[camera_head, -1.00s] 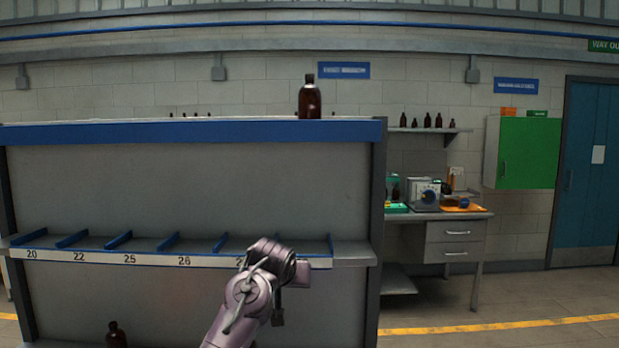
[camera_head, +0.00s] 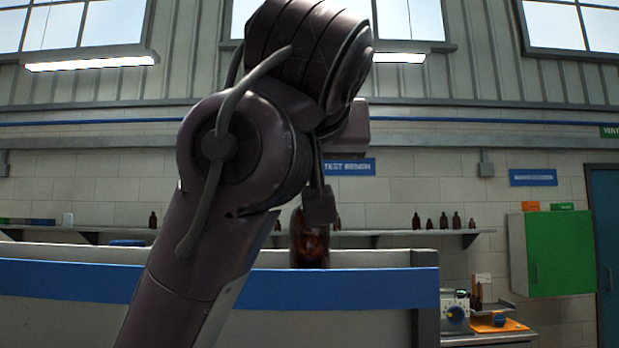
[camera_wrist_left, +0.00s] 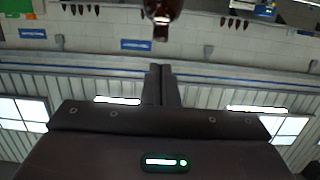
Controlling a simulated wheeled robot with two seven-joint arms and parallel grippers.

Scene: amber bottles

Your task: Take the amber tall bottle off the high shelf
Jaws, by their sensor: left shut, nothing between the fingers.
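The amber tall bottle (camera_head: 311,245) stands upright on the blue-edged top shelf (camera_head: 200,283). My left arm partly covers it in the head view, including its neck. In the left wrist view, which is upside down, the bottle (camera_wrist_left: 162,10) shows at the top edge with its neck pointing down the picture. My left gripper (camera_wrist_left: 159,68) is shut and empty. Its fingertips are apart from the bottle in that picture; the distance in depth is hard to judge. My right gripper is not in view.
Small dark bottles (camera_head: 443,221) stand on a wall shelf (camera_head: 400,233) behind. A green cabinet (camera_head: 551,253) and a bench with an orange tray (camera_head: 497,326) are at the right. The space above the top shelf right of my arm looks clear.

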